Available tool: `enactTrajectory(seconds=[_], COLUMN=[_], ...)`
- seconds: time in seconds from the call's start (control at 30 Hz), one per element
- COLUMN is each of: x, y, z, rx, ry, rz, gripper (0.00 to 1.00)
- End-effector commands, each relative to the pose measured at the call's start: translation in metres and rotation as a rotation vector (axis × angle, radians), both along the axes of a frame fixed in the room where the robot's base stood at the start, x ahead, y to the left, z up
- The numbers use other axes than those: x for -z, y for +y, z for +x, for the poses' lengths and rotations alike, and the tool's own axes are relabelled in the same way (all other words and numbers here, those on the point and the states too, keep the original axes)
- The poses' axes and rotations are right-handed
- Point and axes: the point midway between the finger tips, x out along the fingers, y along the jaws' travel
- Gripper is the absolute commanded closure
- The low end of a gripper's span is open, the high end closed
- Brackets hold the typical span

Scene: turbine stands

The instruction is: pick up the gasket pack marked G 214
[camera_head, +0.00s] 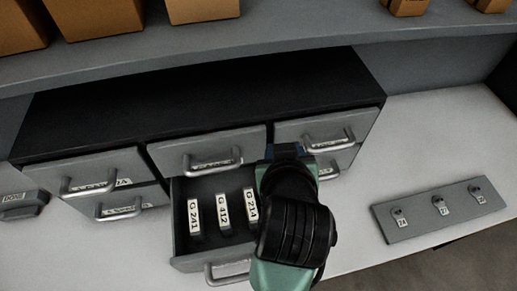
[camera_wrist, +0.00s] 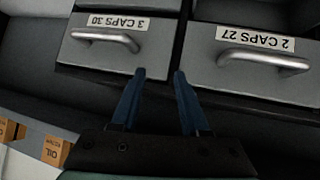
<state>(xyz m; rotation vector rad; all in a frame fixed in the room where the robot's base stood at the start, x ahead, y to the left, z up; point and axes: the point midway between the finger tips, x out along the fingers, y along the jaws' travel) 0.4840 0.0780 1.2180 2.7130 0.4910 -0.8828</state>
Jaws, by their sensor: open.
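The gasket pack marked G 214 (camera_head: 250,204) lies in an open lower drawer (camera_head: 222,265) in the head view. It is the rightmost of three packs, beside my arm, which hides the drawer's right side. The pack marked G 412 (camera_head: 223,209) lies in the middle and the pack marked G 241 (camera_head: 194,215) at the left. My gripper (camera_head: 285,150) is above and beyond the G 214 pack, near the upper drawer fronts. In the wrist view my gripper (camera_wrist: 160,73) has its blue fingers apart with nothing between them. No gasket pack shows there.
Shut drawers with bar handles (camera_head: 188,162) surround the open one; two fronts, 3 CAPS 30 (camera_wrist: 110,42) and 2 CAPS 27 (camera_wrist: 255,62), face the wrist view. A hook plate (camera_head: 440,210) lies on the bench at right. Cardboard boxes (camera_head: 95,15) stand on the shelf above.

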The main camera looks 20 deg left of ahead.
Motion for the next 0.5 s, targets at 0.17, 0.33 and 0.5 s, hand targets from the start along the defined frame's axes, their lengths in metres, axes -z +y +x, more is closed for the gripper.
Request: enactTrajectory(seconds=[0.17,0.33,0.5], x=[0.085,0.113,0.139], y=[0.014,0.020,0.029], z=[-0.069,-0.087,-0.074], rx=[-0.129,-0.169,-0.169], ry=[0.326,0.416,0.415], rz=[-0.063,-0.079,-0.079], gripper=[0.55,0.55,0.55])
